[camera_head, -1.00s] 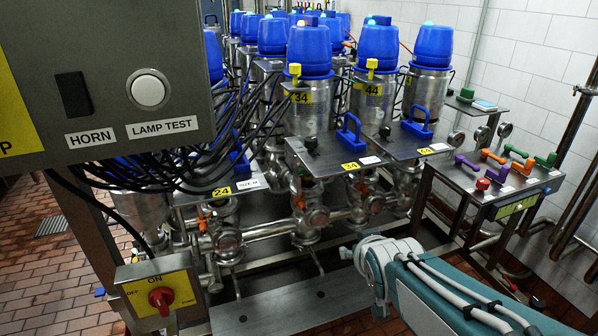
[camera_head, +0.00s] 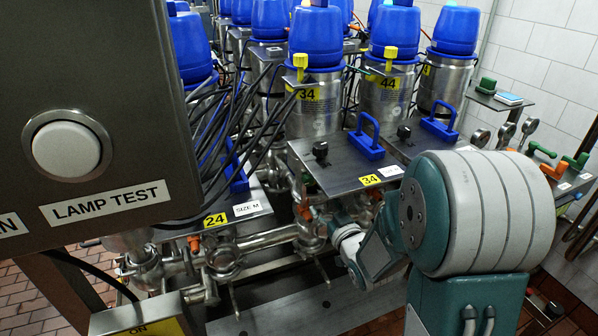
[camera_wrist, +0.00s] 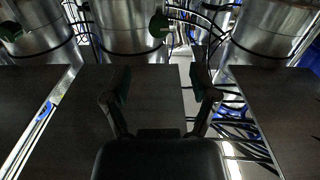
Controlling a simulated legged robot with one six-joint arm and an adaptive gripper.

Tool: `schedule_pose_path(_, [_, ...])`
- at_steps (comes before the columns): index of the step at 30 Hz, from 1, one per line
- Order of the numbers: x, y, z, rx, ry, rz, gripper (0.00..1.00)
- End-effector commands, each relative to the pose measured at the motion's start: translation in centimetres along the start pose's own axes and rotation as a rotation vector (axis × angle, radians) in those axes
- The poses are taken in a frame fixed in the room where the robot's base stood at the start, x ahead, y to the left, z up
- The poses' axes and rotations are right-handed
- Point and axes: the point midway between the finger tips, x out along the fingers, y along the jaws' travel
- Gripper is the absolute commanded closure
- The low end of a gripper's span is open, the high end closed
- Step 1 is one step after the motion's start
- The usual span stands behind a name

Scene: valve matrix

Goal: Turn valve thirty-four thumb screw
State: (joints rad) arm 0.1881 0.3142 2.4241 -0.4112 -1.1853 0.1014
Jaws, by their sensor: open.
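Valve thirty-four (camera_head: 318,105) is a steel cylinder with a blue cap and a yellow "34" label. Its yellow thumb screw (camera_head: 300,62) stands upright at the upper front of the cylinder, below the cap. My gripper (camera_wrist: 161,82) is open and empty in the wrist view, with its dark fingers spread over a dark plate. Steel cylinders lie beyond the fingertips. A dark green knob-like piece (camera_wrist: 159,26) shows on the middle cylinder, ahead of and apart from the fingers; I cannot tell if it is the thumb screw. In the head view my gripper cannot be made out.
The shelf marked 34 (camera_head: 335,180) carries a blue handle (camera_head: 367,139) and a black knob (camera_head: 320,150). Valve 44 (camera_head: 388,96) with its own yellow screw stands to the right. Black cables (camera_head: 262,120) and the lamp-test box (camera_head: 95,100) crowd the left.

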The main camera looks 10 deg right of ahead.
Motion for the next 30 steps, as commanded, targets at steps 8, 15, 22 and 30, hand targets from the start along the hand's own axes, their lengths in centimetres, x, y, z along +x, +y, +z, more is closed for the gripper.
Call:
schedule_pose_path(8, [1.8, -0.2, 0.1, 0.002, 0.015, -0.006, 0.24])
schedule_pose_path(15, [6.3, -0.3, 0.1, 0.001, 0.014, -0.006, 0.24])
schedule_pose_path(22, [9.8, -0.3, 0.0, 0.001, 0.014, -0.005, 0.24])
schedule_pose_path(30, [10.9, -0.3, 0.0, 0.002, 0.013, -0.004, 0.24])
